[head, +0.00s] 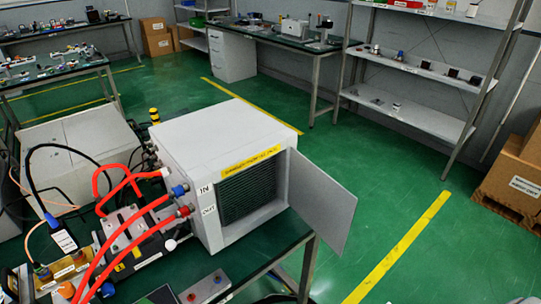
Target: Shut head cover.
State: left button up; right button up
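A white box-shaped unit (225,135) stands on the dark green bench top in the middle of the head view. Its front shows a dark ribbed grille (247,193) under a yellow label strip. A flat grey cover panel (322,205) is hinged at the front's right edge. It stands swung out to the right, wide open, leaving the grille exposed. I take this panel to be the head cover. Neither of my grippers can be made out in the head view, and nothing is seen touching the cover.
Red hoses (125,235) run into the unit's left side, near the IN and OUT labels. Green floor (410,185) is free right of the cover. Cardboard boxes (515,185) stand far right.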

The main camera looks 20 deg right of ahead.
aim_at(329, 209)
jog(key=l+u, duration=0.2)
jog(key=l, duration=0.45)
jog(key=i+l+u, duration=0.2)
jog(key=l, duration=0.45)
jog(key=k+l+u, duration=0.2)
jog(key=l, duration=0.45)
jog(key=l+u, duration=0.25)
jog(key=l, duration=0.45)
jog(key=k+l+u, duration=0.2)
jog(key=l, duration=0.4)
jog(key=i, duration=0.1)
